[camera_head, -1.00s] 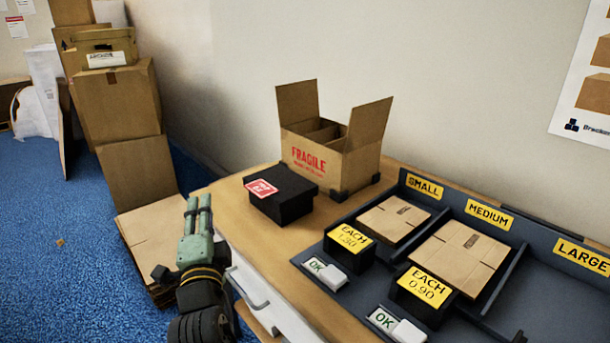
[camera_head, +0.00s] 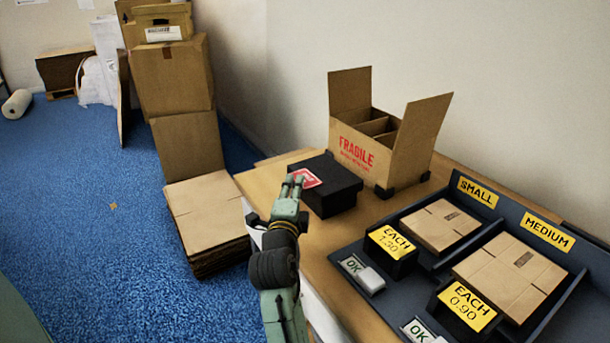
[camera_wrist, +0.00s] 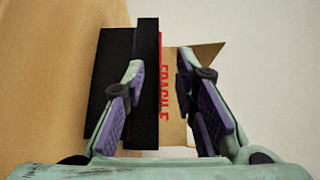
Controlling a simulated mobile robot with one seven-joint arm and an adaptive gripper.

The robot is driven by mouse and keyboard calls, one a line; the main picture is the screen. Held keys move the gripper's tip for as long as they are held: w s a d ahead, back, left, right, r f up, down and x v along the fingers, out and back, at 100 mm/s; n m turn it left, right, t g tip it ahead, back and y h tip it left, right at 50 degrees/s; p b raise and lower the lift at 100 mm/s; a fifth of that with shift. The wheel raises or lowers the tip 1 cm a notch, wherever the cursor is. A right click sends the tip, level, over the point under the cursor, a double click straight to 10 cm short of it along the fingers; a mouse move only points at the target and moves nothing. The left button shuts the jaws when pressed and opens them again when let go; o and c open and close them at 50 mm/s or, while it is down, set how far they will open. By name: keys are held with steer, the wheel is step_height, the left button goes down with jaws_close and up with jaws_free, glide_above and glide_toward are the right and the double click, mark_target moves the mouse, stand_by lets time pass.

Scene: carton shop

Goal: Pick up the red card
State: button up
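The red card (camera_head: 309,178) with white print lies on top of the black box (camera_head: 335,196), at the lid's left edge. In the head view my gripper (camera_head: 293,182) is at that edge, and its fingers partly cover the card. In the wrist view my gripper (camera_wrist: 159,65) is open, with its two purple-padded fingers apart. The black box (camera_wrist: 117,50) is on the left of that view, partly behind the left finger. A thin red strip beside the box, between the fingers, looks like the card edge-on. I cannot tell whether the fingers touch it.
An open carton marked FRAGILE (camera_head: 370,155) stands just behind the black box. A dark tray (camera_head: 405,297) with flat cartons, yellow price signs and OK buttons is on the right of the wooden bench (camera_head: 262,184). Stacked cartons (camera_head: 205,215) stand on the blue floor at left.

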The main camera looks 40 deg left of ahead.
steer(key=shift+x, duration=1.2)
steer(key=shift+c, duration=0.6)
jaws_close()
